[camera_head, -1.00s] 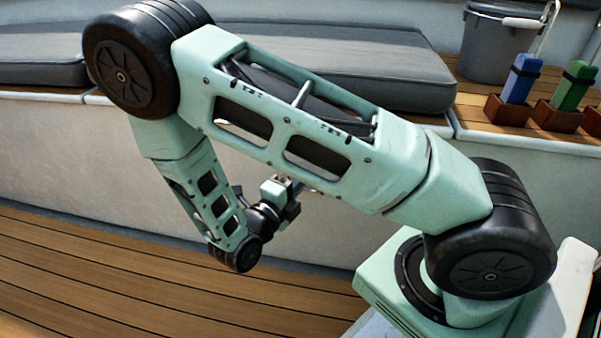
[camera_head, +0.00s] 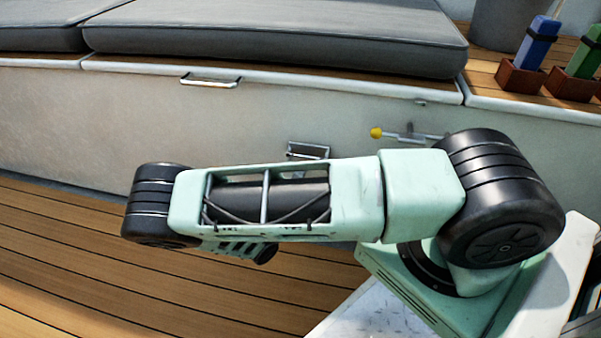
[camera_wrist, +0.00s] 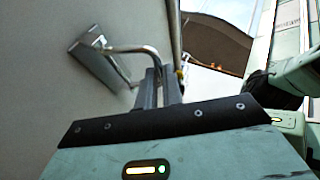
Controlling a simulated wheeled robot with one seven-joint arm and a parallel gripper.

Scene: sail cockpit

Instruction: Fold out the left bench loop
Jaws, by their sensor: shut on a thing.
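The bench loop is a bright metal bar (camera_wrist: 137,50) on a recessed-looking metal plate (camera_wrist: 95,62) on the pale bench wall. In the wrist view the bar stands out from the plate and bends towards my gripper (camera_wrist: 161,82). My two grey fingers are shut on its outer end. In the head view the loop's plate (camera_head: 308,147) shows on the bench front, just above my forearm. My gripper is hidden behind my arm there.
A metal handle (camera_head: 210,81) sits at the bench's upper edge. Grey cushions (camera_head: 280,35) lie on the bench. Wooden deck (camera_head: 80,260) is clear at the left.

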